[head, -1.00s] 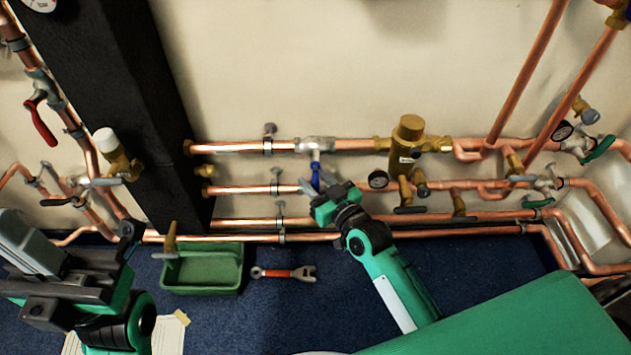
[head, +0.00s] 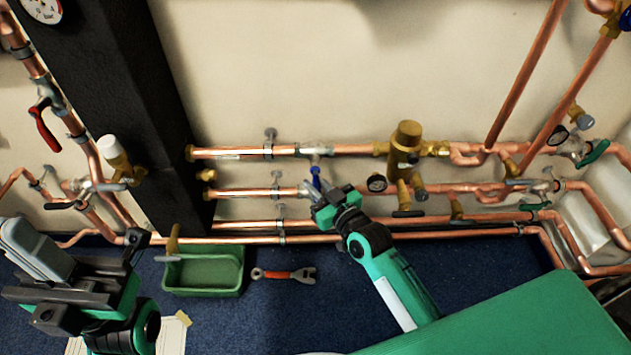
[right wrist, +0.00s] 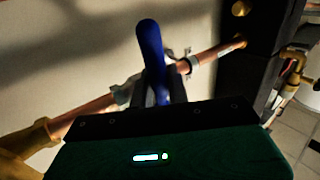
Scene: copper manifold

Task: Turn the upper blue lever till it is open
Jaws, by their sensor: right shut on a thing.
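The upper blue lever (head: 316,177) hangs down from a silver valve (head: 316,149) on the upper copper pipe. My right gripper (head: 319,189) is at its lower part and is shut on it. In the right wrist view the blue lever (right wrist: 151,48) rises from between the jaws, with the copper pipe behind it. The jaws hide part of the lever. My left gripper (head: 132,246) is at the lower left, away from the valve; its jaws do not show clearly.
A brass valve body (head: 407,148) with a gauge (head: 377,183) stands to the right of the lever. Lower copper pipes (head: 245,192) run behind and below my right gripper. A dark column (head: 125,90) is at left. A green bin (head: 203,273) and a wrench (head: 284,274) lie on the blue floor.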

